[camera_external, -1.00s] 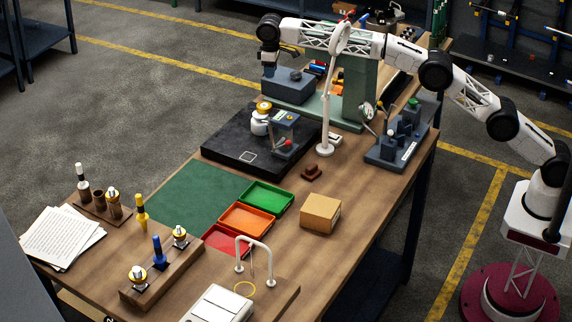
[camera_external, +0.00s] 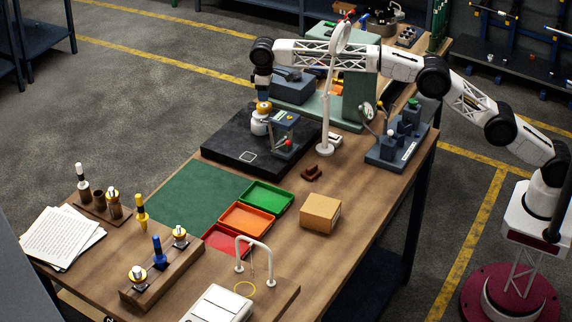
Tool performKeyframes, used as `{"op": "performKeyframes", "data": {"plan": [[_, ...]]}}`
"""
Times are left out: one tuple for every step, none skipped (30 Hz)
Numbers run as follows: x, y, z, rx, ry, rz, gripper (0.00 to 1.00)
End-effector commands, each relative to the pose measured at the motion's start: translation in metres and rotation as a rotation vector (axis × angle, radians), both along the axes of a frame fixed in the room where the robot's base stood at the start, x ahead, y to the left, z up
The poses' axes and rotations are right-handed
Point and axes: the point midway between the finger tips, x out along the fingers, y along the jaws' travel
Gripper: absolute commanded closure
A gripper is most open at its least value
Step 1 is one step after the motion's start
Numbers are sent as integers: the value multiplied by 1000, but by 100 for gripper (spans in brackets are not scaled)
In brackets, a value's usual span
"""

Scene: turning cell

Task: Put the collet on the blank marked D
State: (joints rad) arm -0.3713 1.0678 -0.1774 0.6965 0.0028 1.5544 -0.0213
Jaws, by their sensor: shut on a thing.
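My gripper (camera_external: 264,99) points down over the black plate and is shut at the yellow top (camera_external: 264,107) of a white round piece (camera_external: 260,123). Whether this yellow-topped piece is the collet I cannot tell for sure. The white part still looks to be at plate level, beside a grey fixture with a red knob (camera_external: 285,128). At the front left a wooden block (camera_external: 150,290) bears yellow-ringed pieces (camera_external: 138,276) (camera_external: 180,234) and a blue peg (camera_external: 158,254). No letter D is readable, so I cannot tell which blank is marked D.
Green (camera_external: 266,196), orange (camera_external: 248,219) and red trays lie mid-table, near a cardboard box (camera_external: 320,211). A white lamp post (camera_external: 326,130) stands close to my arm. A small rack (camera_external: 100,210) and papers (camera_external: 60,238) are at left. The green mat (camera_external: 190,193) is mostly clear.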

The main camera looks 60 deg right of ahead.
Motion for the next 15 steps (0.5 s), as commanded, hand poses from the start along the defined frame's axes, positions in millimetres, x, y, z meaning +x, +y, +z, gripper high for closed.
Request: {"op": "performKeyframes", "data": {"plan": [[0,0,-4,0,1,0,89],[0,0,-6,-1,2,0,89],[0,0,-9,-1,2,0,89],[0,0,-12,0,1,0,89],[0,0,-14,0,1,0,89],[0,0,-18,0,1,0,89],[0,0,-20,-1,2,0,89],[0,0,-22,-1,2,0,89],[0,0,-24,0,1,0,89],[0,0,-25,0,0,0,89],[0,0,-25,0,0,0,89],[0,0,-26,0,-1,0,89],[0,0,-26,0,-1,0,89],[0,0,-26,0,-1,0,89],[0,0,-26,0,-1,0,89]]}}
